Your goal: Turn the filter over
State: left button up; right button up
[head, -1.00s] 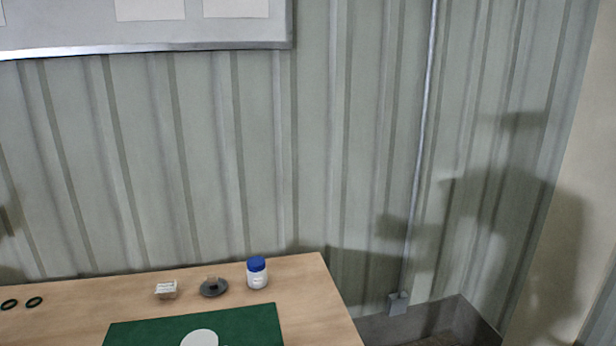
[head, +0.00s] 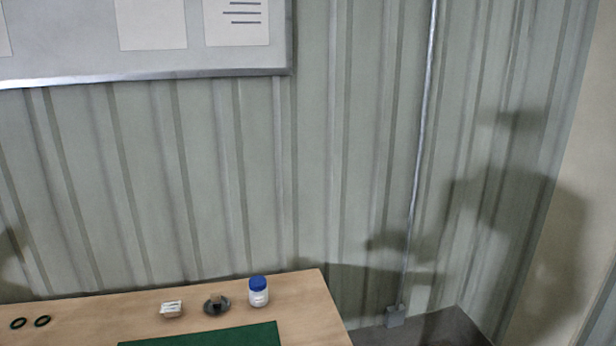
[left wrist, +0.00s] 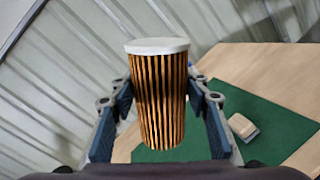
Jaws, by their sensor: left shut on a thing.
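The filter (left wrist: 158,100) is a cylinder with orange-brown pleats and a white cap at its upper end in the left wrist view. My left gripper (left wrist: 160,108) is shut on it, with one blue-grey finger on each side of the pleats. The filter's lower end shows no white cap from this angle. The green mat (left wrist: 270,125) lies on the table behind and below it. Neither the filter nor either gripper shows in the head view, where only the mat's far edge (head: 205,337) is in sight.
Two dark green rings (head: 30,322) lie at the left. A tan and white block (left wrist: 242,127) rests on the mat.

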pick_arm(q)
jog(key=m+p, duration=0.1)
jog(key=r+m+p, duration=0.1)
jog(key=shift+m, duration=0.4)
jog(key=shift+f+m+p, duration=0.35)
jog(key=shift+m, duration=1.55)
jog(key=m, duration=0.4)
jog(key=shift+m, duration=0.3)
jog(key=shift+w+d+r+m, duration=0.25)
jog(key=shift+d+r+m, duration=0.15)
jog(key=shift+d, duration=0.25)
jog(key=shift+s+a+f, duration=0.1)
jog(key=shift+a+f, duration=0.25)
jog(key=shift+a, duration=0.2)
jog(key=shift+d+r+m, duration=0.1)
jog(key=shift+d+m, duration=0.25)
jog(key=shift+m, duration=0.25)
pick_arm(e)
jog(key=shift+a+r, duration=0.1)
jog(key=shift+r, duration=1.8)
pick_arm(q)
jog(key=shift+a+m, duration=0.3)
jog(key=shift+a, duration=0.15)
jog(key=shift+s+d+m, duration=0.1)
jog(key=shift+d+m, duration=0.1)
jog(key=shift+m, duration=0.1)
